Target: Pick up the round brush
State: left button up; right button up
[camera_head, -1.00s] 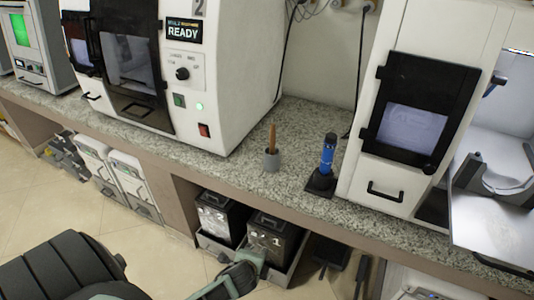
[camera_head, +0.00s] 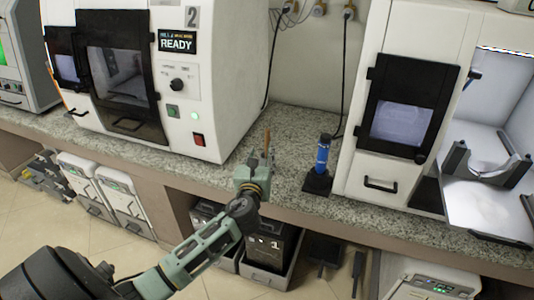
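A thin brown wooden handle (camera_head: 267,138), which looks like the round brush, stands upright on the speckled counter between two white machines. Only its upper part shows; its lower part and the grey cup around its base are hidden behind my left gripper. My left gripper (camera_head: 262,160) reaches in from the lower left, at the counter's front edge, right in front of the handle. Its fingers are small and overlap the handle in the picture; I cannot tell whether they touch it or how wide they are apart. My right gripper is not in view.
A blue cylinder (camera_head: 323,153) stands on a black base (camera_head: 318,182) to the right of the handle. A white machine (camera_head: 225,85) stands close on the left, another (camera_head: 352,165) on the right. The counter (camera_head: 292,135) behind is clear.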

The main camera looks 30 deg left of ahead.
aim_at(267, 142)
pick_arm(q)
jog(key=shift+m, duration=0.3)
jog(key=x, duration=0.8)
jog(key=shift+w+d+r, duration=0.3)
jog(key=shift+w, duration=0.15)
jog(key=shift+s, duration=0.1)
jog(key=shift+c, duration=0.5)
grip_shut()
